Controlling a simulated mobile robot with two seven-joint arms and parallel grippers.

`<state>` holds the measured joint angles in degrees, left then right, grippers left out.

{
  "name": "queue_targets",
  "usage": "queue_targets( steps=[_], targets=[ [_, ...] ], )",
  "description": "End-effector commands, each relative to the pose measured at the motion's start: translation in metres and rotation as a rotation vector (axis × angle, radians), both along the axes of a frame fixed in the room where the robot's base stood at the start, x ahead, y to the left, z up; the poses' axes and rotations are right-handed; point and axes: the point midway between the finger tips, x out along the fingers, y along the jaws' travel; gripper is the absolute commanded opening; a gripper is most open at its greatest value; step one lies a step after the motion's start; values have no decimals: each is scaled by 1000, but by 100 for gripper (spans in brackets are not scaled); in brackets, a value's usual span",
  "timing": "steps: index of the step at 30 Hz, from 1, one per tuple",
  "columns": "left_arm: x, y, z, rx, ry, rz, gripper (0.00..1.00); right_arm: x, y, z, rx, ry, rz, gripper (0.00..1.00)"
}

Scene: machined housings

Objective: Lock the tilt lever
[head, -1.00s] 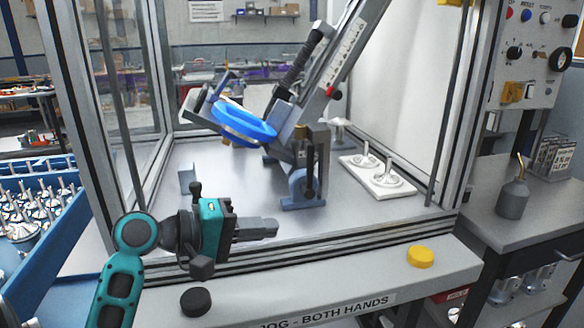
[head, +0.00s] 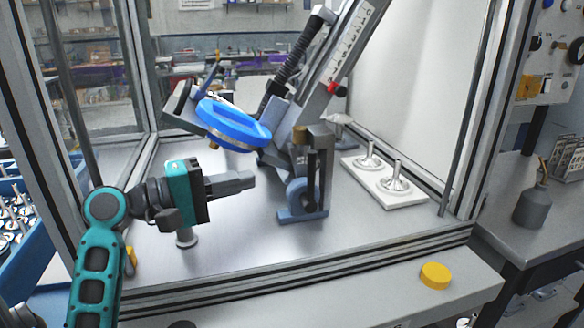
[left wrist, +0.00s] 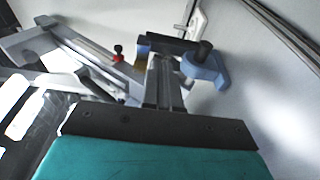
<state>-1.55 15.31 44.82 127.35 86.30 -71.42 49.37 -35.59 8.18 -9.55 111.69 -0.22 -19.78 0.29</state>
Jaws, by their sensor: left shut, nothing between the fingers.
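The tilting fixture (head: 341,62) leans up to the right inside the enclosure and carries a blue ring (head: 232,122). A grey-blue bracket (head: 294,212) stands at its foot, with a dark upright bar (head: 311,166) on it that looks like the tilt lever. In the left wrist view the bar (left wrist: 172,43) and the blue part of the bracket (left wrist: 208,74) lie just beyond the fingertips. My left gripper (head: 252,180) is shut and empty, pointing right, to the left of the bracket with a gap in the head view. My right gripper is not in view.
A red knob (head: 337,89) sits on the fixture. A white plate (head: 388,190) with metal parts on pegs lies to the right. A small round post (head: 186,238) stands below my left gripper. Aluminium frame posts flank the opening. The front floor is clear.

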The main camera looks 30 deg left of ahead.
Motion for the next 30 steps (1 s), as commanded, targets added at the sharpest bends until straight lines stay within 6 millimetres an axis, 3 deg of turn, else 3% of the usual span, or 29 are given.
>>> queue_targets(
  steps=[8,21,30],
  targets=[
    [5,-3,0,0,-1,-2,0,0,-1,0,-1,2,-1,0],
    [68,-39,1,-1,-1,-3,0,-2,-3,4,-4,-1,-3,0],
    [87,-49,-1,1,0,-1,0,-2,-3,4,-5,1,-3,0]
  ],
)
